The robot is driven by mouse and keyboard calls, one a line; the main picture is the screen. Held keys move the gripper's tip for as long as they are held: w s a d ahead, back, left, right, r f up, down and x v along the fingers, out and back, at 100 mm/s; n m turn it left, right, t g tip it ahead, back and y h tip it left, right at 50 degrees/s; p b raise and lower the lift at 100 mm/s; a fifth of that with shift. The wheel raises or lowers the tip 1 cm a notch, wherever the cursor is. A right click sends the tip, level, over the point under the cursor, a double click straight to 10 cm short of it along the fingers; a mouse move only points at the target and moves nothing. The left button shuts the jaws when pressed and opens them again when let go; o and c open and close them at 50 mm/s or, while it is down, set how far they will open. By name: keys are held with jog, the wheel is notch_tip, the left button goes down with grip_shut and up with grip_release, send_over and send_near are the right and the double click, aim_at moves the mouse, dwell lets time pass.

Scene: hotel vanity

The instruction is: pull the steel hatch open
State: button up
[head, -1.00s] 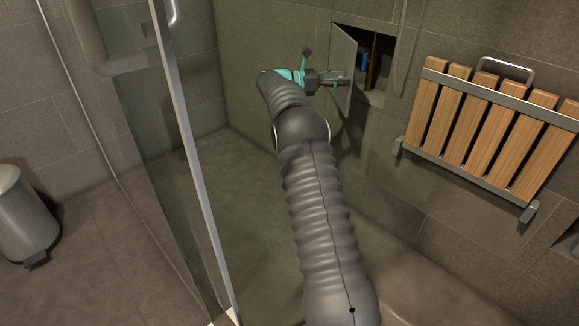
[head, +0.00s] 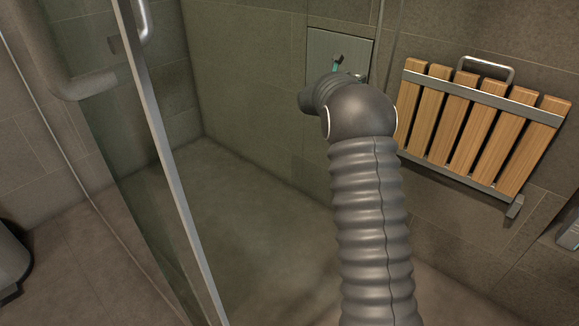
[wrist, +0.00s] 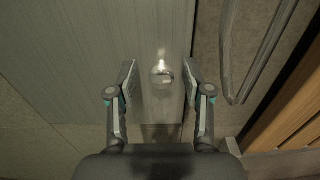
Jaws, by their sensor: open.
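The steel hatch (head: 325,45) is a brushed grey panel in the shower wall, and it looks shut in the head view. The hatch (wrist: 100,50) fills much of the left and middle of the wrist view. A small shiny round knob (wrist: 162,72) sits near its right edge. My gripper (wrist: 160,80) is open, with one finger on each side of the knob in the picture. I cannot tell whether the fingers touch anything. In the head view my arm hides the hatch's lower part and most of my gripper.
A folded wooden slat seat (head: 456,112) with a metal frame hangs to the right of the hatch. A hanging hose or rail (wrist: 226,60) runs close to the right finger. A glass door (head: 165,150) stands at left. The shower floor (head: 230,220) is clear.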

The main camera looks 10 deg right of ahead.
jog(key=b+v, duration=0.2)
jog(key=v, duration=1.2)
jog(key=w+a+f+n+t+y, duration=0.25)
jog(key=a+f+n+y, duration=0.85)
jog(key=n, duration=1.1)
jog(key=s+a+f+n+g+y+p, duration=0.1)
jog(key=s+a+f+n+g+y, duration=0.1)
jog(key=s+n, duration=0.6)
jog(key=s+a+f+n+g+y+p, duration=0.1)
jog(key=s+a+f+n+g+y, duration=0.1)
jog(key=s+a+n+g, duration=0.3)
jog(key=s+a+n+y, duration=0.1)
jog(key=s+n, duration=0.2)
jog(key=s, duration=0.2)
jog(key=shift+a+y, duration=0.3)
jog(key=shift+a, duration=0.1)
jog(key=shift+r, duration=0.1)
